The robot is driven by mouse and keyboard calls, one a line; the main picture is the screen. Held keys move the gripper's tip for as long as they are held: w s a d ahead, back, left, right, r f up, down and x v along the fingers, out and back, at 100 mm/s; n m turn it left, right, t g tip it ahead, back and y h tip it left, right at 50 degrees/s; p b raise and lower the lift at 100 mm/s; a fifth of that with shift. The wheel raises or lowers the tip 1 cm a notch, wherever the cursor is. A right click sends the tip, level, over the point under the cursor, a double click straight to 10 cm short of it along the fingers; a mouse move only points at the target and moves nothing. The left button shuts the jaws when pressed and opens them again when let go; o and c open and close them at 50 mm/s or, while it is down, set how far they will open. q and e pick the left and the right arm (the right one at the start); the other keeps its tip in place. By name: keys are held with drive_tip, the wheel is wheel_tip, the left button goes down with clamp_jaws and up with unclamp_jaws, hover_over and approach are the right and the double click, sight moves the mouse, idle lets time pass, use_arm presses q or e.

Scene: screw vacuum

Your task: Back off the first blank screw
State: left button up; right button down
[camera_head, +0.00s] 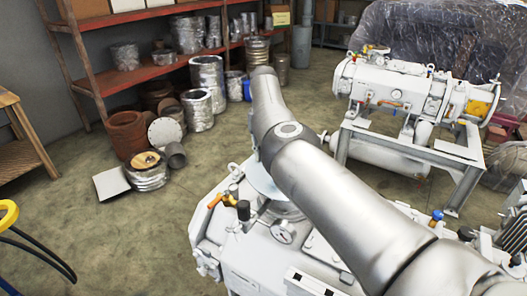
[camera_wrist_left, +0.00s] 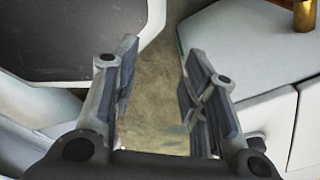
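A white vacuum machine (camera_head: 238,258) fills the lower middle of the head view, with a gauge (camera_head: 283,231) on top. An arm of mine crosses it from the lower right and hides part of it. My left gripper (camera_wrist_left: 158,75) shows in the left wrist view, with its fingers apart and nothing between them. Pale machine panels lie on both sides of it. A brass cylindrical fitting (camera_wrist_left: 304,15) stands at the top right there; I cannot tell whether it is the blank screw. My right gripper is not seen.
An orange-handled valve (camera_head: 215,200) stands at the machine's left edge. A second white machine (camera_head: 400,88) stands on a frame at the back right. Red shelves with wrapped containers (camera_head: 207,77) line the back left.

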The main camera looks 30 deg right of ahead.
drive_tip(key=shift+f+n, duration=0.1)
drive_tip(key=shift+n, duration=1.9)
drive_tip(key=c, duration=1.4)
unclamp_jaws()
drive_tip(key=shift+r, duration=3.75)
